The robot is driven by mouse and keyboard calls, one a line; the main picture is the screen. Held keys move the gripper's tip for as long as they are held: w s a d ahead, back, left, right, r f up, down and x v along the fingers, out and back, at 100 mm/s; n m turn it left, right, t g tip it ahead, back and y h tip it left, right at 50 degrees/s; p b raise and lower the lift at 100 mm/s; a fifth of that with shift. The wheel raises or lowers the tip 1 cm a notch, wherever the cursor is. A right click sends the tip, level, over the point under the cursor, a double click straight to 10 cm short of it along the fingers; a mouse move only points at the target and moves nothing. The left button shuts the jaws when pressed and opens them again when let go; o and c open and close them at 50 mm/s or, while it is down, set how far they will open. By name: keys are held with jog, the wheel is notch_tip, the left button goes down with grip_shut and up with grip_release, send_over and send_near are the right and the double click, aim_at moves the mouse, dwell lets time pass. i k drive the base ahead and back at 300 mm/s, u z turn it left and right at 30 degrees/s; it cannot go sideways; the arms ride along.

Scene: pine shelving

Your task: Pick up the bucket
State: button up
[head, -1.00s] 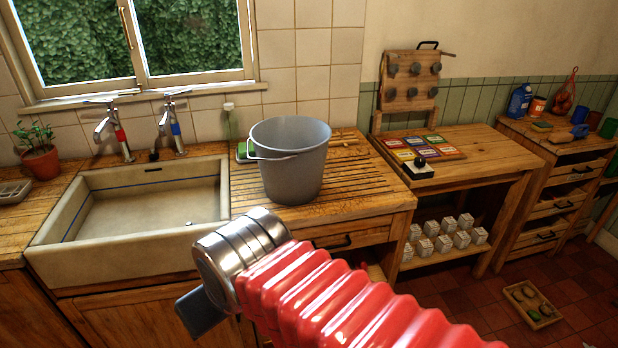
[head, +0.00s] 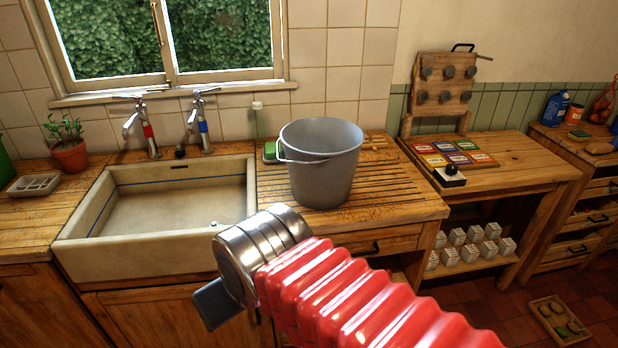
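A grey bucket (head: 322,175) stands upright on the grooved wooden drainboard (head: 395,190), right of the sink. Its thin handle (head: 300,160) lies down against the near left side of the rim. My gripper (head: 212,304) is low in the head view, in front of the counter and to the lower left of the bucket, apart from it. Only a dark part of it shows beyond the steel wrist, so I cannot see whether its fingers are open or shut.
The white sink (head: 75,240) with two taps is left of the bucket. A green sponge (head: 270,150) and a bottle (head: 257,120) stand behind the bucket. A wooden table (head: 520,150) with coloured cards is to the right. A tray (head: 560,320) lies on the floor.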

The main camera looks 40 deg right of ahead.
aim_at(322, 164)
jog(key=i, duration=0.85)
jog(key=z, duration=0.05)
